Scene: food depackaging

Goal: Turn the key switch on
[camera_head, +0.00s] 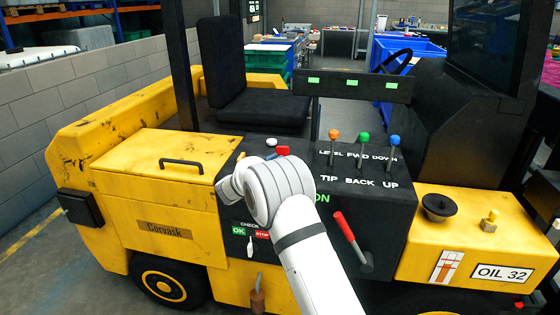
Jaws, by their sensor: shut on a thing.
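The key switch does not show; my white arm (281,193) covers part of the black control panel (345,225). A green "ON" label (322,198) shows on the panel just right of my arm. My wrist is bent in front of the panel's left part, close to the panel face. My gripper and its fingertips are hidden behind the wrist, so I cannot see what they touch or whether the key is turned.
Orange (333,135), green (363,138) and blue (393,141) knobbed levers stand on the panel top. A red-handled lever (345,228) sticks out right of my arm. Below left are a green "OK" and red "STOP" sign (250,231) and a white pointer (250,246).

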